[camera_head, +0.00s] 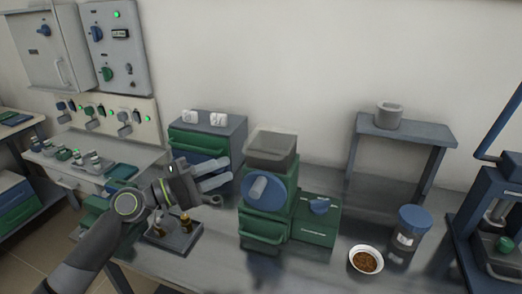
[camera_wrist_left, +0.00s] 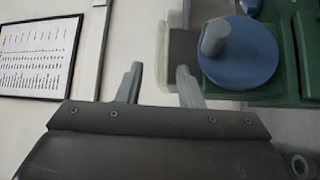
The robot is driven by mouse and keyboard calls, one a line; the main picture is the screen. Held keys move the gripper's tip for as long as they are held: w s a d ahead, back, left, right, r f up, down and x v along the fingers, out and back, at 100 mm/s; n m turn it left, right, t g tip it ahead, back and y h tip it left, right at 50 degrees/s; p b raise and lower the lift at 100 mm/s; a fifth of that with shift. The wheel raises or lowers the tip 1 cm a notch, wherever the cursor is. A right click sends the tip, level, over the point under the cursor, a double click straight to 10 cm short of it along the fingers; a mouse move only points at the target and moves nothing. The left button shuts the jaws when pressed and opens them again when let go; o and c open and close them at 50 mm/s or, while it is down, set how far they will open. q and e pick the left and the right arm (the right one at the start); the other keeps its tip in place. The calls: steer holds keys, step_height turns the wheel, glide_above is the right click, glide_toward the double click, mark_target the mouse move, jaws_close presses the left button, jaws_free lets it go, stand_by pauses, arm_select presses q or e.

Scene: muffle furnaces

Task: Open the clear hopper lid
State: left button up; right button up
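A green machine (camera_head: 268,222) stands on the bench in the middle of the head view. A grey, see-through hopper (camera_head: 272,148) sits on its top; its lid looks closed, though the lid edge is hard to make out. A blue disc with a grey knob (camera_head: 263,188) is on the machine's front. My left gripper (camera_head: 228,172) is open and empty, left of the hopper and apart from it. In the left wrist view the open fingers (camera_wrist_left: 159,67) point toward the hopper (camera_wrist_left: 182,47), with the blue disc (camera_wrist_left: 240,52) to the right. My right gripper is out of view.
A drawer cabinet (camera_head: 207,140) stands behind my left gripper. A rack with small bottles (camera_head: 174,240) lies below it. A bowl of brown grains (camera_head: 365,260) and a blue-lidded jar (camera_head: 410,228) stand right of the machine. A small grey stand (camera_head: 405,128) is behind.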

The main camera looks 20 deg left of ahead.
mark_target(261, 156)
arm_select(q)
steer(key=p+x, duration=0.3)
steer(key=x, duration=0.6)
steer(key=shift+w+d, duration=0.5)
jaws_close()
